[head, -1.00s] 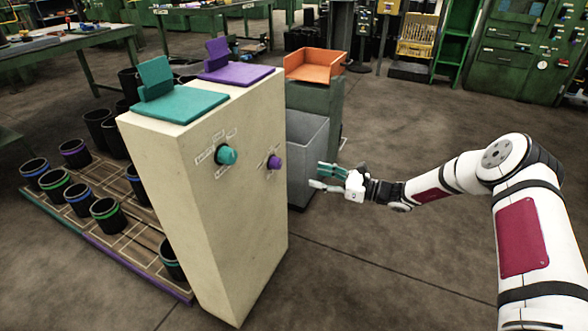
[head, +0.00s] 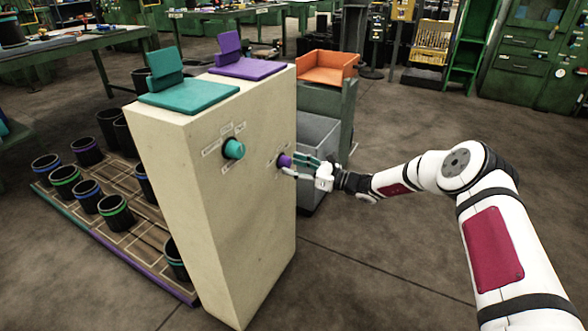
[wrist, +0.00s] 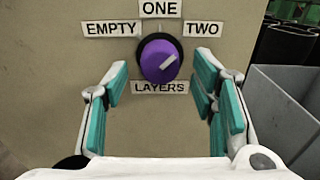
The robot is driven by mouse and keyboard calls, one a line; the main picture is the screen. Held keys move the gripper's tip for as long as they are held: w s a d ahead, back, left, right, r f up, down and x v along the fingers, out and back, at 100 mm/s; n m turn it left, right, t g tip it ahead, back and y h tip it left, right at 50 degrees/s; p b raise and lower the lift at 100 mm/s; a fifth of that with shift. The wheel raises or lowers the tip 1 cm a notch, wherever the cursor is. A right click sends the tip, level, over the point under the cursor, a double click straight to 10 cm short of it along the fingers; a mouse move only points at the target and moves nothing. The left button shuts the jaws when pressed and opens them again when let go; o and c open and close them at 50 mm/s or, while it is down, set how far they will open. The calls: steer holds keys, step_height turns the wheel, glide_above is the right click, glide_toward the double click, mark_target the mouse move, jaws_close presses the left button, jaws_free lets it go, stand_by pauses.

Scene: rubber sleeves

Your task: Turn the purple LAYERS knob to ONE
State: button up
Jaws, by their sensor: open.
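The purple LAYERS knob (head: 284,161) sits on the front face of the cream cabinet (head: 225,220), right of a teal knob. In the wrist view the purple knob (wrist: 158,61) has a white pointer mark slanting up and right, toward the TWO label (wrist: 203,28). The ONE label (wrist: 159,8) is above it, EMPTY (wrist: 110,29) at the left and LAYERS (wrist: 160,87) below. My gripper (wrist: 161,73) is open and faces the knob, one teal-padded finger on each side in the picture. In the head view my gripper (head: 293,166) is right at the knob; contact cannot be told.
The teal knob (head: 233,149) is on the same face. A grey bin (head: 317,140) stands just right of the cabinet, close to my gripper. Black cups with coloured bands stand on a floor rack (head: 150,235) at the left. Floor at the front right is clear.

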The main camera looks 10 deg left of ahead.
steer(key=shift+w+a, duration=0.15)
steer(key=shift+a, duration=0.2)
steer(key=shift+c, duration=0.4)
steer(key=c, duration=1.1)
steer(key=shift+o, duration=0.2)
